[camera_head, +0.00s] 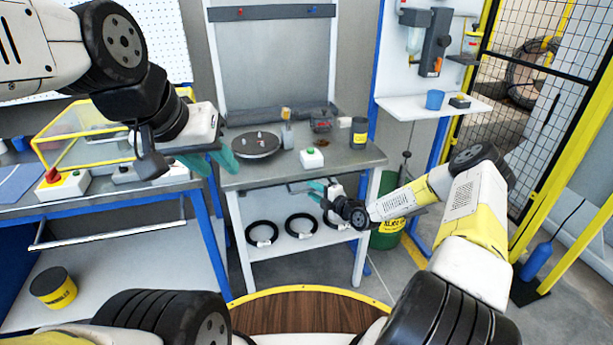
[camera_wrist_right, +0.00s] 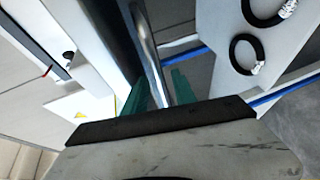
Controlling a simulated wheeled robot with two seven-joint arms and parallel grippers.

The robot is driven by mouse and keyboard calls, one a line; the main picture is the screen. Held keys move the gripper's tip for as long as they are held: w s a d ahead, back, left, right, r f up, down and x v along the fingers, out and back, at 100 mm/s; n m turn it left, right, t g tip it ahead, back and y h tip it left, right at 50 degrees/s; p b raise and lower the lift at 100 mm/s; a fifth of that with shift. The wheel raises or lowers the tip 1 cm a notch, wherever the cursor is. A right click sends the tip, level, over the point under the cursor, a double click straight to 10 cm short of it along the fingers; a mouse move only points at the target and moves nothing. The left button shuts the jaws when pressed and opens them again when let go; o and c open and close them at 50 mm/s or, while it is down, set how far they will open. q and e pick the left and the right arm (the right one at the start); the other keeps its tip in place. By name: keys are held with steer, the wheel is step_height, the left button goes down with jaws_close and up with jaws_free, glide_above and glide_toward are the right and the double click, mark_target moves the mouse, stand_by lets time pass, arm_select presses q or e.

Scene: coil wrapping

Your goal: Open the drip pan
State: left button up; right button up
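The drip pan appears to be the shallow tray under the middle workbench's top, with a metal bar handle (camera_head: 298,188) along its front. The handle also shows in the right wrist view (camera_wrist_right: 152,62). My right gripper (camera_head: 318,191) is at the handle, below the bench top. In the right wrist view its green fingers (camera_wrist_right: 160,90) stand apart on either side of the bar, with narrow gaps visible. Whether they touch it is unclear. My left gripper (camera_head: 208,161) is open and empty, in front of the bench's left side. The pan's inside is hidden.
The middle workbench (camera_head: 345,164) holds a dark round plate (camera_head: 256,144), a white box with a green button (camera_head: 312,158) and a dark can (camera_head: 359,132). Black coils (camera_head: 300,226) lie on its lower shelf. A green barrel (camera_head: 388,236) stands right of the bench.

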steer(key=x, duration=0.4)
steer(key=shift+s, duration=0.1)
jaws_close()
stand_by(1.4)
